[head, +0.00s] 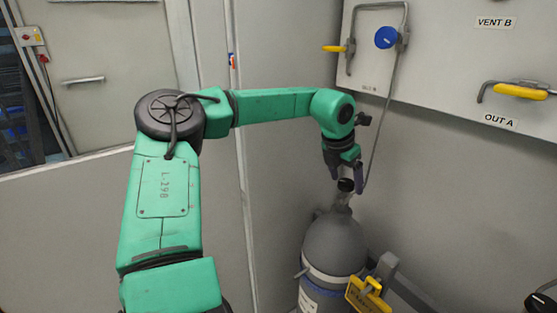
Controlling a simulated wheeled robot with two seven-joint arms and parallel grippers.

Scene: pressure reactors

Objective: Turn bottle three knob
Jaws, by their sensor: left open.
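A grey gas bottle (334,245) stands upright against the wall in the lower right of the head view. A small black knob (345,186) sits on top of its neck. My left gripper (347,178) points down at the knob from above, with its fingers open around or just beside it. I cannot tell whether the fingers touch the knob. The gripper hides part of the bottle's top. I see no number on the bottle that tells which one it is. My right gripper is not in view.
A thin pipe (385,125) runs down the wall close behind my gripper. A yellow clamp (367,295) is at the bottle's front right. A wall panel with a blue knob (386,38) and yellow valve handles (520,91) is above. A dark object (540,303) shows at the lower right edge.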

